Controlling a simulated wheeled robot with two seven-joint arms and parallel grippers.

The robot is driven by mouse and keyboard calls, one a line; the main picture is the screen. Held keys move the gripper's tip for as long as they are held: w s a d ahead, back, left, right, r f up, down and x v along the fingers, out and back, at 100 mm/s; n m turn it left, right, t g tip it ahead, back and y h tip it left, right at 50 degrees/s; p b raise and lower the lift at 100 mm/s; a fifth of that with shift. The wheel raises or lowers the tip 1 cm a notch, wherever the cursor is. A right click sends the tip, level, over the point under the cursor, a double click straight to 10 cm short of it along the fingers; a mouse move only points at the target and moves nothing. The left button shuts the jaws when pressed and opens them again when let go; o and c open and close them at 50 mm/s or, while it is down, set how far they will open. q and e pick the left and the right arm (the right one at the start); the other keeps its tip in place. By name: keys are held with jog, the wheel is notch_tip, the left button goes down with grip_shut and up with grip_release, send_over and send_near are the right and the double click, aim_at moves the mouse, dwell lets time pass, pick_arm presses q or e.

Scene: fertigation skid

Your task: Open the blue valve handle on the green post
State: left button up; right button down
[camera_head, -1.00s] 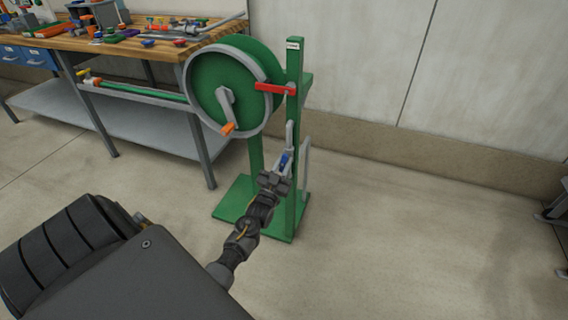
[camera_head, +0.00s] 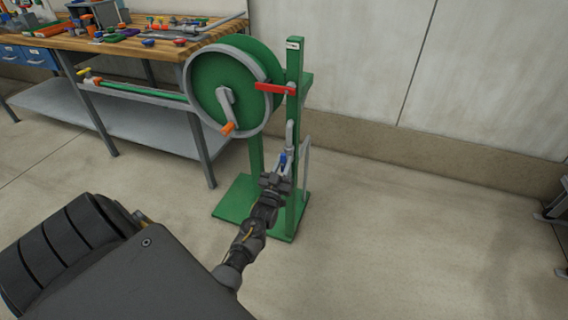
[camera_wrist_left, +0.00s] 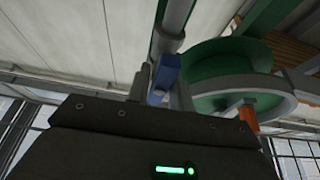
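The blue valve handle (camera_head: 283,159) is low on the green post (camera_head: 295,120), below a grey pipe. My left gripper (camera_head: 281,168) is at the handle, with its fingers on either side of it. In the left wrist view the blue handle (camera_wrist_left: 166,75) fills the narrow gap between the finger tips (camera_wrist_left: 162,88), and the gripper looks shut on it. The handle's lower end is hidden by the gripper body. My right gripper is not in view.
A red handle (camera_head: 275,88) is higher on the post. A green hose reel (camera_head: 222,85) with an orange-knobbed crank stands just left. A workbench (camera_head: 130,45) with tools is at the back left.

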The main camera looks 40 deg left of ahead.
pick_arm(q)
jog(key=shift+o, duration=1.4)
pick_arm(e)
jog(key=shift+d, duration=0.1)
pick_arm(q)
jog(key=shift+s, duration=0.1)
jog(key=shift+s+d+f, duration=0.15)
jog(key=shift+s+f, duration=0.05)
jog(key=shift+s, duration=0.1)
jog(key=v, duration=1)
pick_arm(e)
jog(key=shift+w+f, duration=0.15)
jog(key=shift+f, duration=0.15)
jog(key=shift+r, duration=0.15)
